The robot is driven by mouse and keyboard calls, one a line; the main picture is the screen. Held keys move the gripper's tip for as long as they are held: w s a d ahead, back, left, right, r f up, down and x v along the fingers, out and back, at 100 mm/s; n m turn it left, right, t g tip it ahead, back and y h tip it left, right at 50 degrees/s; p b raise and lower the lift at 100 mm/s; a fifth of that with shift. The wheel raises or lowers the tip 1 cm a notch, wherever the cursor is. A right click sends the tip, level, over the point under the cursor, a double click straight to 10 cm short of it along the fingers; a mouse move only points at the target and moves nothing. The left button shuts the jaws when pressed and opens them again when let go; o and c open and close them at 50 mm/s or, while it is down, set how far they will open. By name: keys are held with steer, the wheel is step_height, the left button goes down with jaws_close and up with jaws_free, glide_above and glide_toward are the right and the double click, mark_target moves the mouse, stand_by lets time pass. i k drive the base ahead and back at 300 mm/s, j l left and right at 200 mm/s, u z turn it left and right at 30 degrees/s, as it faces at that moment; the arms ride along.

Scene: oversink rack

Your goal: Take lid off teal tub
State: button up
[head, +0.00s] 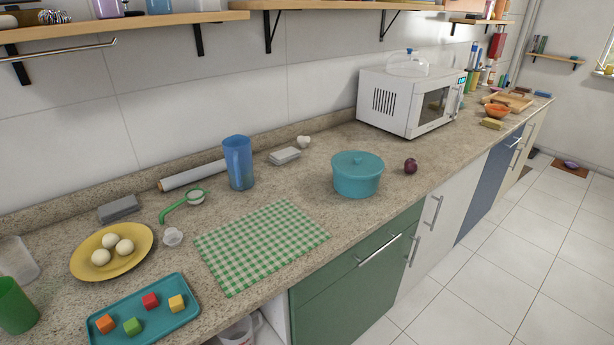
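The teal tub (358,184) stands upright on the speckled stone counter, right of the green checked mat. Its teal lid (346,162) sits on top and covers the opening, with a small round knob (358,160) in the middle. The inside of the tub is hidden by the lid. My gripper is not in view, and no part of my arm shows near the tub.
A dark red onion (410,166) sits just right of the tub. A white microwave (408,103) stands behind it. The checked mat (262,245) is empty. A blue pitcher (238,163) stands to the left. Shelves (330,5) run above the counter.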

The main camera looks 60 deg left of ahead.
mark_target(353, 164)
steer(key=u, duration=2.1)
